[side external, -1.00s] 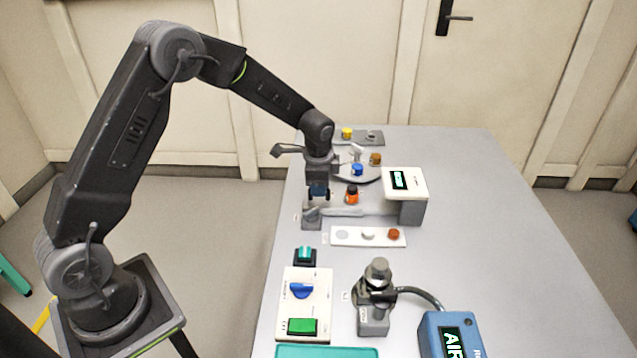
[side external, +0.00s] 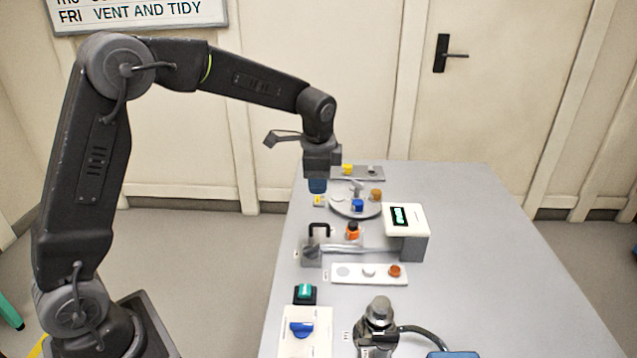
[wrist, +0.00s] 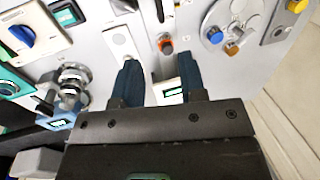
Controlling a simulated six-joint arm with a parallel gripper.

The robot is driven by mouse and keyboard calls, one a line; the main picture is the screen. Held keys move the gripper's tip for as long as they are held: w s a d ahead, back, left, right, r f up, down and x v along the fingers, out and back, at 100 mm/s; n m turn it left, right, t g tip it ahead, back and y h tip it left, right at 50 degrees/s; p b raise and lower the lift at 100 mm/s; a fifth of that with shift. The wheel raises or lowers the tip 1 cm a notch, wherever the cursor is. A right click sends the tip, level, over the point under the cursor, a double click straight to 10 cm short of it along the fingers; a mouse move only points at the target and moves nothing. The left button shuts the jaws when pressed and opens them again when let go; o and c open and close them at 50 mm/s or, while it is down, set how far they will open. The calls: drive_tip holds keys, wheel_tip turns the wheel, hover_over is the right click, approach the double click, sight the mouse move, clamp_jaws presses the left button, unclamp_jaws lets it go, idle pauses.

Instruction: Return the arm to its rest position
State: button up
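My gripper (side external: 317,186) hangs pointing down above the left edge of the table, clear of everything below it. In the wrist view its two blue fingers (wrist: 158,68) stand apart with nothing between them. The handle is free of my gripper.
The air above the table is free.

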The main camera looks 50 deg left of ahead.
drive_tip(key=s+d+r+n+t, duration=0.1)
drive_tip(key=s+d+r+n, duration=0.1)
drive_tip(key=s+r, duration=0.45)
drive_tip(key=s+d+n+t, duration=0.1)
drive_tip(key=s+d+n, duration=0.1)
drive_tip(key=s, duration=0.8)
drive_tip(key=s+d+r+n+t+h, duration=0.1)
drive_tip(key=s+n, duration=0.4)
drive_tip(key=s, duration=0.6)
drive_tip(key=shift+d+r+t+h, duration=0.3)
drive_tip(key=shift+d+t, duration=0.1)
drive_tip(key=shift+t, duration=0.1)
